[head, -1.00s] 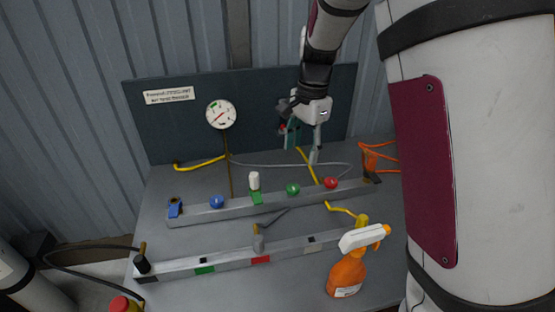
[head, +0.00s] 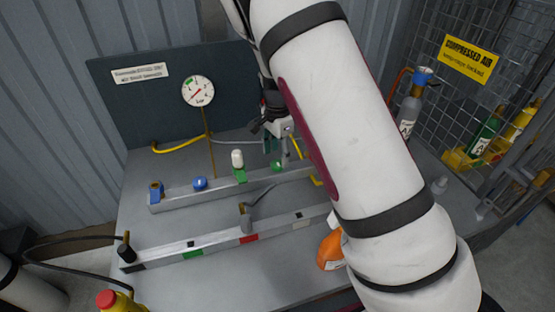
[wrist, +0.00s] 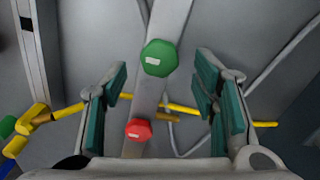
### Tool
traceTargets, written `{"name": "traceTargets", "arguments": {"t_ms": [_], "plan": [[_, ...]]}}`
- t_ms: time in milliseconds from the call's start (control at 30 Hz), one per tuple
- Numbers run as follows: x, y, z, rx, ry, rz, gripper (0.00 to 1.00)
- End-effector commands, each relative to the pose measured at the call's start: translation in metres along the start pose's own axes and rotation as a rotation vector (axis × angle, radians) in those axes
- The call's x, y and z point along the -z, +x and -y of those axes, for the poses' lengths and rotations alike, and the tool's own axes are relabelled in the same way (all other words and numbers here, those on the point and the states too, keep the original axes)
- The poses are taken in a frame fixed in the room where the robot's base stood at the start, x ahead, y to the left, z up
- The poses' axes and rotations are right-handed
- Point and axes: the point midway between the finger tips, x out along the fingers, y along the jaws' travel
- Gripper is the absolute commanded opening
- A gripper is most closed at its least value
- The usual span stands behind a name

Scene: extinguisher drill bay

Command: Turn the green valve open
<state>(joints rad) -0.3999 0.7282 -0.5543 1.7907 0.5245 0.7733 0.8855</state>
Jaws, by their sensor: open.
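The green valve (head: 277,166) is a round knob on the back grey rail, partly hidden by my gripper in the head view. In the wrist view the green valve (wrist: 158,58) lies between and slightly beyond my fingertips, with a white label on top. My gripper (head: 284,151) is open with teal finger pads and hangs over the rail by the green valve. Its two fingers (wrist: 163,85) stand wide apart on either side of the rail, with nothing held. I cannot tell the height left above the knob.
A red knob (wrist: 138,130) sits close by on the same rail. A white-topped green fitting (head: 238,161) and a blue knob (head: 200,183) stand to the left. A gauge (head: 198,91) rises behind. An orange spray bottle (head: 329,251) stands in front, partly behind my arm.

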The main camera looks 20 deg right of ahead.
Motion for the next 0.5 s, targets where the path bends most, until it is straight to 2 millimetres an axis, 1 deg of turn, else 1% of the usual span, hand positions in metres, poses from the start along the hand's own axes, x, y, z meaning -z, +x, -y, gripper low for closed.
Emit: {"name": "traceTargets", "arguments": {"t_ms": [33, 100, 200, 333, 500], "plan": [[0.0, 0.008, -0.001, -0.003, 0.0, 0.0, 0.54], [0.0, 0.017, 0.0, -0.002, -0.002, 0.001, 0.54], [-0.001, 0.024, 0.0, -0.001, -0.001, 0.001, 0.54], [0.0, 0.029, 0.0, -0.001, -0.001, 0.0, 0.54], [0.0, 0.03, 0.0, 0.0, -0.002, 0.0, 0.54]]}}
